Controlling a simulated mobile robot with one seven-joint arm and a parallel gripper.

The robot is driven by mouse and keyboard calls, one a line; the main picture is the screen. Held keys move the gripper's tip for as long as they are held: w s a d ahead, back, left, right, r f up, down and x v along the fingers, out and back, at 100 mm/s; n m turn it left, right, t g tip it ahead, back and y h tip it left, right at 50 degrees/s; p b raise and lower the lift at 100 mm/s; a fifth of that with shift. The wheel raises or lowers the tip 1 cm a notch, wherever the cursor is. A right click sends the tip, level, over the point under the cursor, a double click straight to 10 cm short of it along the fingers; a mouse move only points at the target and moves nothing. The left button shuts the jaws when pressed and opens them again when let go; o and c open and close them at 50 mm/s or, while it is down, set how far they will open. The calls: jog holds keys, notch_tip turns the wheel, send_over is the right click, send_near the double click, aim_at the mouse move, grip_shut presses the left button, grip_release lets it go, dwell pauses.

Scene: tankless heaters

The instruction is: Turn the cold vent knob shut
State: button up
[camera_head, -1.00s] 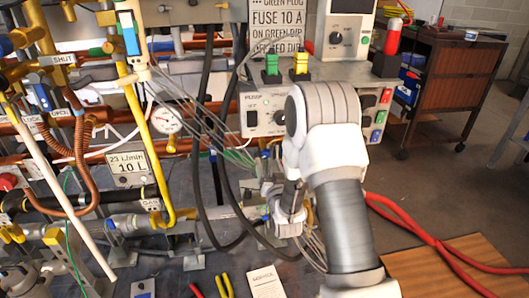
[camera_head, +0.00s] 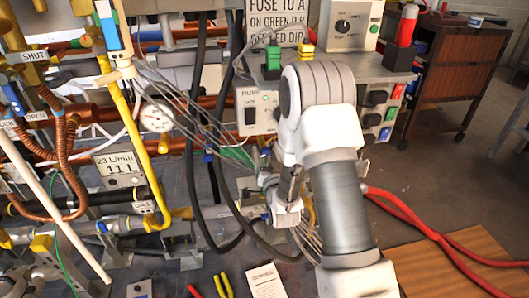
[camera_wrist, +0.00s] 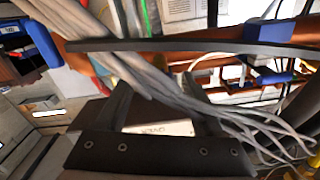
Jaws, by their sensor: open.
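My gripper (camera_head: 287,212) is at the lower middle of the head view, low beside the pipework and below the pump box. Much of it is hidden by my own arm. In the wrist view my gripper's dark fingers (camera_wrist: 157,95) stand apart, with a bundle of grey cables crossing in front of them. A white tag (camera_wrist: 158,128) with unreadable lettering shows between the fingers. I cannot single out the cold vent knob in either view. A small blue part (camera_head: 267,151) is on the pipework above my gripper, but its label is not readable.
The pump box (camera_head: 255,110) is behind my arm. Black hoses (camera_head: 203,120) hang left of my gripper. A flow display (camera_head: 118,165), a round gauge (camera_head: 157,117) and a yellow pipe (camera_head: 128,120) are further left. Red cables (camera_head: 420,232) run to the right. A card (camera_head: 265,281) lies in front.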

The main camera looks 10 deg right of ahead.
grip_shut()
dwell(0.4)
jog(key=shift+m, duration=0.3)
jog(key=m, duration=1)
jog(key=shift+m, duration=0.4)
jog(key=m, duration=0.5)
jog(key=shift+r, duration=0.15)
jog(key=m, duration=0.5)
jog(key=shift+a, duration=0.1)
jog(key=shift+r, duration=0.1)
